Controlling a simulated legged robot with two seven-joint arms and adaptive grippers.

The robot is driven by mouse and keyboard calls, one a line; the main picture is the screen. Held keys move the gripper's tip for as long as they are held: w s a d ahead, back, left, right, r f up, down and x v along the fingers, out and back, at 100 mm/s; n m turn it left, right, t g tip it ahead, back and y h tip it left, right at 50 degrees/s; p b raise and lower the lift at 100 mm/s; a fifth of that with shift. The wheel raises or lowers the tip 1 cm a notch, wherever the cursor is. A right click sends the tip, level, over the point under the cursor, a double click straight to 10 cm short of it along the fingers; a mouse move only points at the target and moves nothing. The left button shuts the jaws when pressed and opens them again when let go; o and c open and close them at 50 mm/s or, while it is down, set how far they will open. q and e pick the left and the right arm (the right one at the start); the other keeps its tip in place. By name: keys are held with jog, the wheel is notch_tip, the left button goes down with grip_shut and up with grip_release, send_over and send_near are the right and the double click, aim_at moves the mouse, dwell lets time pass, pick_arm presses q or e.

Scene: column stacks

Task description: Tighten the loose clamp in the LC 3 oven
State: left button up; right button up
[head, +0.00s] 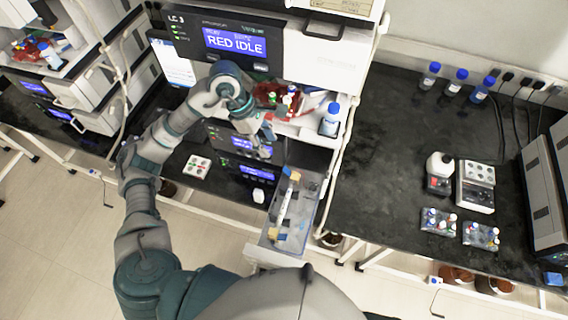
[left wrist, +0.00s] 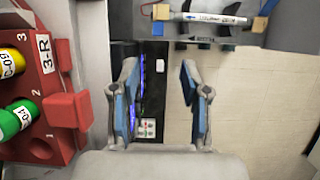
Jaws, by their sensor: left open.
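The LC 3 stack (head: 290,45) stands at top centre with its display reading RED IDLE. Its pulled-out oven drawer (head: 309,215) holds a white column (head: 285,205) with yellow-orange and blue clamp parts (head: 274,234) near its ends. The column (left wrist: 210,18) also shows at the top of the left wrist view, with an orange clamp block (left wrist: 160,12) at its left end. Which clamp is loose I cannot tell. My left gripper (left wrist: 162,100) is open and empty, apart from the column. In the head view its hand (head: 262,140) is above the drawer's far end.
A red vial rack (left wrist: 45,85) marked 3-R is close left of my left gripper. Blue-capped bottles (head: 455,82) stand on the right bench, with vial trays (head: 440,221) and a small device (head: 476,187). A bottle (head: 330,120) stands on the stack's shelf. Bench space beside the drawer is clear.

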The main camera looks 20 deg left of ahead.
pick_arm(q)
send_near(285, 169)
jog(key=p+x, duration=0.1)
jog(key=x, duration=0.6)
jog(key=shift+d+f, duration=0.35)
jog(key=shift+f, duration=0.2)
jog(key=shift+d+f, duration=0.1)
jog(key=shift+f, duration=0.25)
pick_arm(e)
jog(key=shift+w+r, duration=0.5)
jog(key=shift+r, duration=0.3)
pick_arm(q)
grip_shut()
pick_arm(e)
jog(key=shift+f, duration=0.1)
